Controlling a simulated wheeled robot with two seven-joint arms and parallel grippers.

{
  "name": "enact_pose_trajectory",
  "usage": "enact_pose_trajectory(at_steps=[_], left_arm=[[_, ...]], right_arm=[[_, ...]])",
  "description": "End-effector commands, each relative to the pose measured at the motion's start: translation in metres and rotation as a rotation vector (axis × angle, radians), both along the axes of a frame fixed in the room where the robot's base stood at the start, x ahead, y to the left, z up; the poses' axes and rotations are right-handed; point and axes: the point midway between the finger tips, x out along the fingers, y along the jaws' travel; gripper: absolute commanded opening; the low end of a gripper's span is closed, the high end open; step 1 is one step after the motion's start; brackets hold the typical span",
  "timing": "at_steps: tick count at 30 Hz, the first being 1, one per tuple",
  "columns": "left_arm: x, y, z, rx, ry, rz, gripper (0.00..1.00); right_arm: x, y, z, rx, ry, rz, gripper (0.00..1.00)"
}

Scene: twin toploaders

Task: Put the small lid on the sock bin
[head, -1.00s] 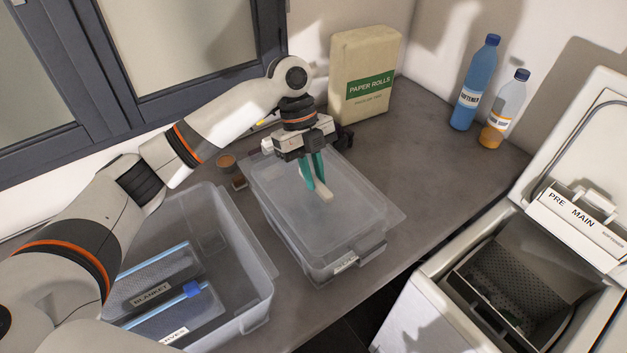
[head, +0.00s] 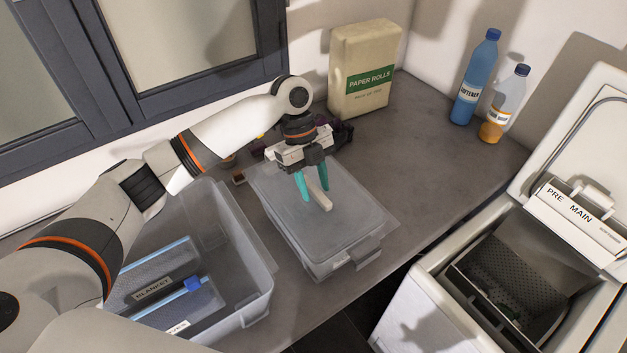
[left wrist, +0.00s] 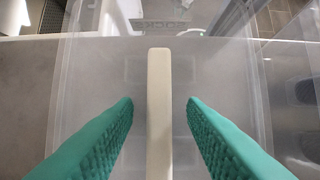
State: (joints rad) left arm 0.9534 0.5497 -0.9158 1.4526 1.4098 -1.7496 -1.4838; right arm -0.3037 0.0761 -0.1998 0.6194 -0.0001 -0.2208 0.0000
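The small lid (head: 283,207) is a translucent sheet with a pale bar handle (head: 320,200). It lies flat across the top of the clear sock bin (head: 325,266); I cannot tell whether its rim is fully seated. The bin's label shows upside down in the left wrist view, through the clear plastic. My left gripper (head: 316,194) is above the lid, its teal fingers open on either side of the handle. In the left wrist view the handle (left wrist: 159,120) stands between the fingers with a gap on both sides. My right gripper is out of view.
An open clear bin (head: 262,285) with blanket packs stands left of the sock bin. A paper rolls pack (head: 364,70) and two bottles (head: 474,80) stand at the back. An open toploader (head: 440,300) is at right. The counter right of the bin is clear.

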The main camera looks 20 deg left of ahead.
Motion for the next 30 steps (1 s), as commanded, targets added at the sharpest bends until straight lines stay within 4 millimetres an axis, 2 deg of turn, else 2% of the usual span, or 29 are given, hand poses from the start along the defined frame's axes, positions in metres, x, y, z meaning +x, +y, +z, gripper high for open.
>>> enact_pose_trajectory(at_steps=[8,11,13,24,30], left_arm=[[0.000,0.000,0.001,0.001,-0.001,0.000,0.38],[0.000,0.000,0.009,0.002,-0.001,0.000,0.38],[0.003,0.002,0.015,0.000,-0.003,0.001,0.38],[0.022,0.026,0.088,-0.001,-0.005,0.002,0.38],[0.027,0.034,0.114,0.001,0.000,0.001,0.38]], right_arm=[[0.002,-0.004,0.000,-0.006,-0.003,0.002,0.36],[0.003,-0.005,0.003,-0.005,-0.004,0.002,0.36],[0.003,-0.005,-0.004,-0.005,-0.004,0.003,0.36],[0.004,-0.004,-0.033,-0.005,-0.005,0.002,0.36],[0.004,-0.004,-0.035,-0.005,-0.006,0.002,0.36]])
